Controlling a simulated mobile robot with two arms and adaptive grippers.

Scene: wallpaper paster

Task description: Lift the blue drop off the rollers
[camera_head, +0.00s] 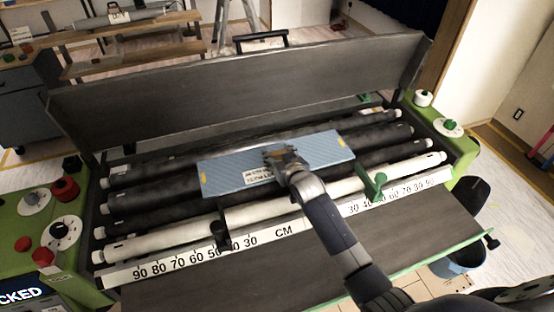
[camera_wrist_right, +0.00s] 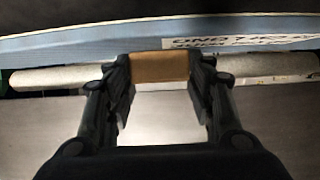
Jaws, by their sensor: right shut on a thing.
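The blue drop (camera_head: 325,148) is a flat, light-blue striped piece with yellow end marks and a white label. It lies across the dark rollers (camera_head: 150,197) of the paster in the head view; I cannot tell whether it touches them. My right gripper (camera_head: 281,156) is over its middle and shut on its tan tab. In the right wrist view the drop (camera_wrist_right: 60,42) spans the top, and the tan tab (camera_wrist_right: 160,66) sits between the fingers. The tab is mostly hidden by the gripper in the head view. My left gripper is not in view.
A white roller (camera_head: 160,240) and a centimetre scale (camera_head: 190,262) run along the front. A green stop (camera_head: 374,186) and a black stop (camera_head: 220,232) stand on the scale. The raised dark lid (camera_head: 230,88) is behind. Green end housings with knobs flank the rollers.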

